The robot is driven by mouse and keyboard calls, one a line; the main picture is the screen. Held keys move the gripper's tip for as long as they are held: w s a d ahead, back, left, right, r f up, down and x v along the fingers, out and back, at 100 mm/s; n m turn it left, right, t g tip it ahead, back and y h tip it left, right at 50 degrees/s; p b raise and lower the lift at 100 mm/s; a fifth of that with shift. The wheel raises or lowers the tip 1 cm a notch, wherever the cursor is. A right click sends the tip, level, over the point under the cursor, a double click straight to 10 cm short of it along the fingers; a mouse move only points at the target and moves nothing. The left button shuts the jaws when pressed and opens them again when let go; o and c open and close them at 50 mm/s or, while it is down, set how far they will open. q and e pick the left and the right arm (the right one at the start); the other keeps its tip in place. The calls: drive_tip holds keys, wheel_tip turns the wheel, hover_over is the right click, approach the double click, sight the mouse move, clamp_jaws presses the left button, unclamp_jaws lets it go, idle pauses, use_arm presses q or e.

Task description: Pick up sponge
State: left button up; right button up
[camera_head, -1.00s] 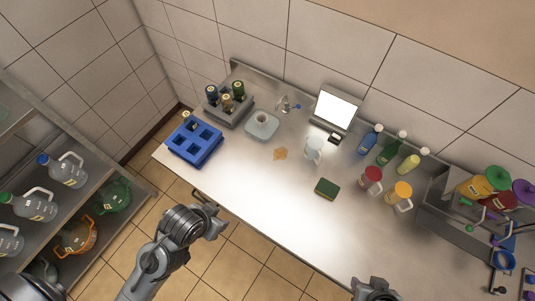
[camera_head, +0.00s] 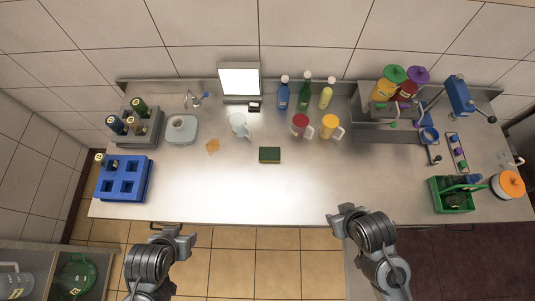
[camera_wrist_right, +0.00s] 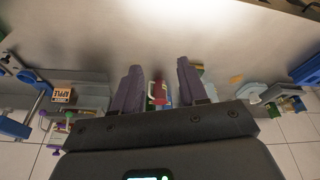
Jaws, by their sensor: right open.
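The sponge (camera_head: 269,155), a small dark green block with a yellowish edge, lies flat on the steel counter (camera_head: 225,195) near its middle. My right gripper (camera_head: 342,217) is at the counter's front edge, to the right of the sponge and nearer the front, apart from it. In the right wrist view the two dark fingers (camera_wrist_right: 160,78) stand apart with nothing held between them.
A blue rack (camera_head: 147,180) and green caddy (camera_head: 438,193) stand at the ends. Counter around the sponge is clear.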

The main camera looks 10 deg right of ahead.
drive_tip(key=shift+a, duration=0.1)
idle(0.4)
drive_tip(key=o, duration=1)
drive_tip(key=shift+o, duration=0.3)
